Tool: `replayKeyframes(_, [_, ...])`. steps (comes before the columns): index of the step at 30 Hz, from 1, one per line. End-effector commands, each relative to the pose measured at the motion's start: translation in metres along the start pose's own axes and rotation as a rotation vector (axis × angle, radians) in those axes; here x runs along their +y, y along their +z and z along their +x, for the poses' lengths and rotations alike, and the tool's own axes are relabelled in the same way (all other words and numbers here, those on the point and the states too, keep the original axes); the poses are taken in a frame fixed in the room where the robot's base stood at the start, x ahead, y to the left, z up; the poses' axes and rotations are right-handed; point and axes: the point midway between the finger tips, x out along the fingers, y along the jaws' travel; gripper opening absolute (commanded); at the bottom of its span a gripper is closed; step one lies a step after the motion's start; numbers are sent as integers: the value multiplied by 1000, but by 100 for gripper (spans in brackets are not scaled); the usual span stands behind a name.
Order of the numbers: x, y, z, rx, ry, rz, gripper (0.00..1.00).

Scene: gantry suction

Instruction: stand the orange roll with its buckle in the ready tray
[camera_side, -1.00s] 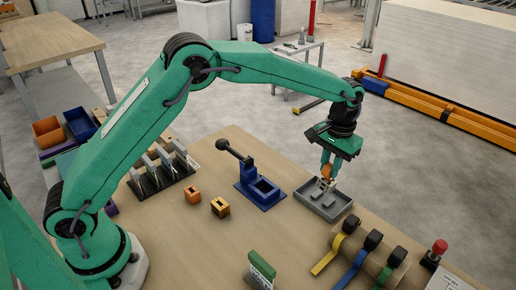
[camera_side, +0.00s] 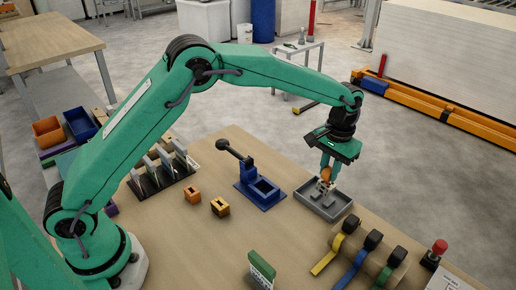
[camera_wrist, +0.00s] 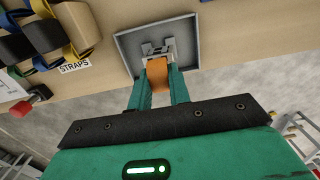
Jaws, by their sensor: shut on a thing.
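An orange roll (camera_wrist: 157,72) with a metal buckle (camera_wrist: 157,47) sits between the fingers of my gripper (camera_wrist: 158,88), which is shut on it. In the side view my gripper (camera_side: 328,170) points down over the grey ready tray (camera_side: 312,201), with the orange roll (camera_side: 326,174) at its fingertips and the buckle (camera_side: 324,187) below it. The tray (camera_wrist: 124,42) also shows in the wrist view, behind the buckle. The buckle is low inside the tray's outline; I cannot tell whether it touches the tray floor.
A blue clamp fixture (camera_side: 262,190) stands left of the tray. Yellow, blue and green straps (camera_side: 352,258) hang on a rack at the right, near a red button (camera_side: 439,247). A green-topped card (camera_side: 261,266) stands in front.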

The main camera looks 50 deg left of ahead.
Motion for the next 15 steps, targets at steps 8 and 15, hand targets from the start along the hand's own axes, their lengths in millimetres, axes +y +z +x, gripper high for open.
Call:
replayKeyframes(8, [0, 0, 5, 0, 0, 0, 0])
replayKeyframes(15, [0, 0, 10, -1, 0, 0, 0])
